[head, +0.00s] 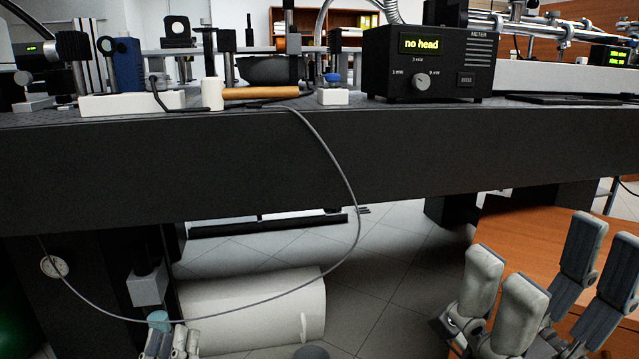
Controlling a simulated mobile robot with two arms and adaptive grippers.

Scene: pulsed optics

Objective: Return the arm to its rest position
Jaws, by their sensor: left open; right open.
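My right gripper (552,272) is large at the lower right. Its grey fingers stand upright and spread apart, with nothing between them. It is in front of an orange-brown wooden surface, below the edge of the dark optical table (300,155). My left gripper (172,343) is small at the bottom left, below the table's level, and only its fingertips show. A pale blue rounded piece (158,319) shows just above its fingertips; I cannot tell whether they touch it. The rest of both arms is mostly out of frame.
A grey cable (357,215) hangs in a loop before the table front. A white cylinder (255,310) lies below. Tiled floor shows between.

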